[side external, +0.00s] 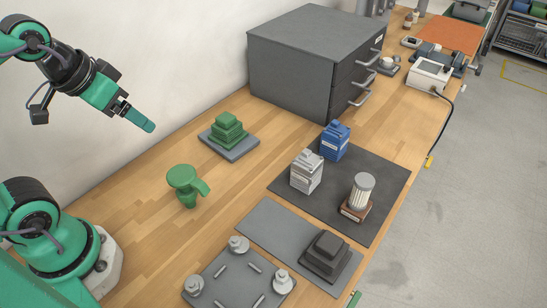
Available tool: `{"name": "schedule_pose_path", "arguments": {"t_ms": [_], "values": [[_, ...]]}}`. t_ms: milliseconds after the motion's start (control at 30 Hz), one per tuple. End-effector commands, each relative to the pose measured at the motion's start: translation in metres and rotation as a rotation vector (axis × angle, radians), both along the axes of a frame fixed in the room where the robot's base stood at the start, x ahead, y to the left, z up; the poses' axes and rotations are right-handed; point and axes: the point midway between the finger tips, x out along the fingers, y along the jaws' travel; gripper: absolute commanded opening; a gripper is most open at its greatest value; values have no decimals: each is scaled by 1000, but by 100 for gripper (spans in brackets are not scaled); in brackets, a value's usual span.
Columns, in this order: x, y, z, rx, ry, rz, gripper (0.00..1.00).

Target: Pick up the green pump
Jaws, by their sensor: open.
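Two green things are on the wooden bench (135,212). One is a stepped green block (228,130) that sits upright on a small grey plate (243,148). The other is a green piece with a round flat top and a side spout (184,177), standing directly on the wood nearer my base. I cannot tell from their looks which of them is the pump. My gripper (146,124) is open and empty, held in the air at upper left, apart from both. Its teal fingers point down to the right, and the gap between them is hard to see from this side.
A dark mat (385,180) holds a blue unit (335,141), a grey-white unit (306,172) and a ribbed cylinder (362,191). A grey plate (262,222) carries a dark stepped block (326,255). A fixture plate (235,290) is in front. A grey drawer cabinet (290,70) stands behind.

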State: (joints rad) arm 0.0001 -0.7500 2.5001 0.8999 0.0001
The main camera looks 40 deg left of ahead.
Motion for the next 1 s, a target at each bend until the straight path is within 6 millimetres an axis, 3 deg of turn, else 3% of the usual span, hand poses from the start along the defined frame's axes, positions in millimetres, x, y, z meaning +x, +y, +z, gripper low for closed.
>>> {"name": "schedule_pose_path", "arguments": {"t_ms": [467, 667, 1000], "values": [[2, -2, -3, 27, 15, -56, 83], [8, -6, -12, 105, 60, -234, 83], [22, -18, -38, 281, 162, -715, 83]]}}
